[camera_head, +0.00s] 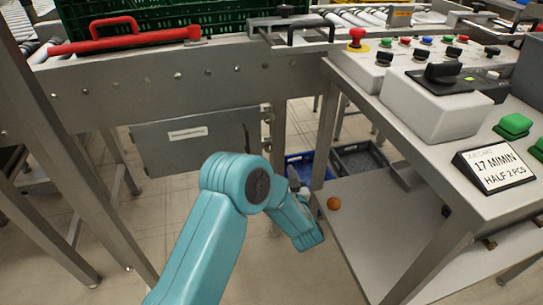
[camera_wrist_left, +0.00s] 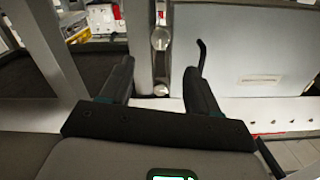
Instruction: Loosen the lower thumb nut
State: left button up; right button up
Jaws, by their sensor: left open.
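A grey panel (camera_head: 190,140) with a pale label hangs under the conveyor frame. Two small metal fittings sit on its right edge, and the lower one, seemingly the lower thumb nut (camera_head: 267,146), is just above my left arm. The left wrist view seems upside down. There, a metal strip carries two round knobs; the one higher in that picture (camera_wrist_left: 160,40) seems to be the lower nut. My left gripper (camera_wrist_left: 158,75) is open and empty. The strip shows between its fingers, apparently beyond them, with no contact visible. In the head view its fingertips are hard to make out. My right gripper is not in view.
A black handle (camera_head: 246,135) sticks out near the panel's right edge. A control desk (camera_head: 455,190) with buttons stands at the right; an orange ball (camera_head: 333,203) lies on its lower shelf. Blue (camera_head: 300,170) and dark (camera_head: 358,158) crates stand behind. A frame leg stands right of the panel.

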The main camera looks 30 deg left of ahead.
aim_at(270, 149)
pick_arm(q)
jog(key=b+x, duration=0.2)
jog(key=x, duration=0.8)
jog(key=shift+w, duration=0.15)
jog(key=shift+f, duration=0.1)
jog(key=c, duration=1)
